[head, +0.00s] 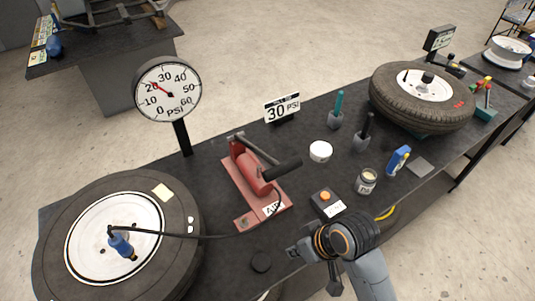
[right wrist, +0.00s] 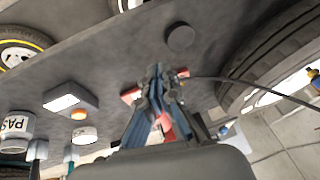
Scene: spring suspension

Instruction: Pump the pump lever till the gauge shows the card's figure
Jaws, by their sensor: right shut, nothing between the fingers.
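The red pump (head: 258,180) stands on the dark bench, with a black-gripped pump lever (head: 283,170) raised above its body. The round gauge (head: 168,90) stands on a post behind it; its red needle points at about 20 PSI. The card (head: 282,108) reads 30 PSI. My right gripper (head: 292,252) is shut and empty, low in front of the pump and apart from the lever. In the right wrist view its fingertips (right wrist: 158,72) hide much of the red pump. My left gripper is out of view.
A tire (head: 70,208) lies at left, with a hose running to the pump. A black box with an orange button (head: 325,203), a white tub (head: 320,151), a jar (head: 367,181) and a blue bottle (head: 398,160) stand right of the pump. A second tire (head: 392,112) lies farther right.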

